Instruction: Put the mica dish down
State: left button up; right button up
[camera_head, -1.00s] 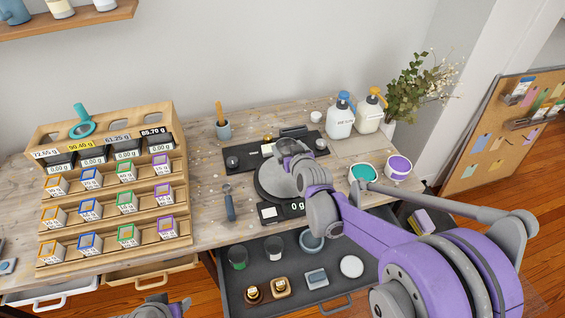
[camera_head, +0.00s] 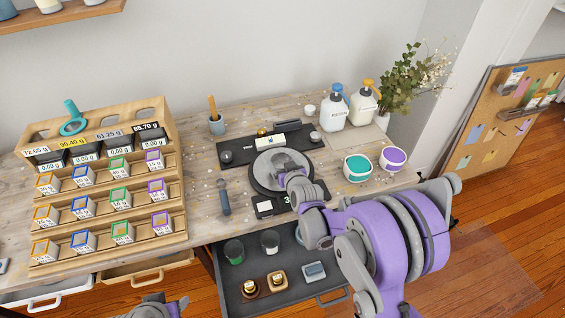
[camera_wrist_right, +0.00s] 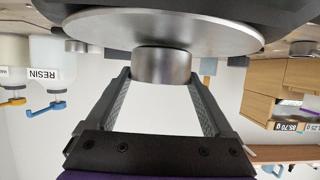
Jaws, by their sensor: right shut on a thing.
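The mica dish (camera_wrist_right: 162,65) is a small round metal cup. In the right wrist view, which is upside down, it stands against the wide steel pan (camera_wrist_right: 235,38) of the scale. My right gripper (camera_wrist_right: 161,78) is shut on it, one finger on each side. In the head view my right gripper (camera_head: 288,168) is over the scale's round pan (camera_head: 264,168) and hides the dish. The scale's display (camera_head: 268,206) shows a digit like 3, the rest covered by my arm. My left gripper is out of view; only a bit of that arm shows at the bottom edge.
A teal tub (camera_head: 357,168) and a purple tub (camera_head: 393,159) stand right of the scale. Pump bottles (camera_head: 334,110) stand behind. A dark tool (camera_head: 224,197) lies left of the scale, beside the box rack (camera_head: 105,200). An open drawer (camera_head: 235,290) sits below.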

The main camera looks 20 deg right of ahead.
jog(key=shift+f, duration=0.2)
jog(key=o, duration=1.1)
jog(key=shift+c, duration=0.2)
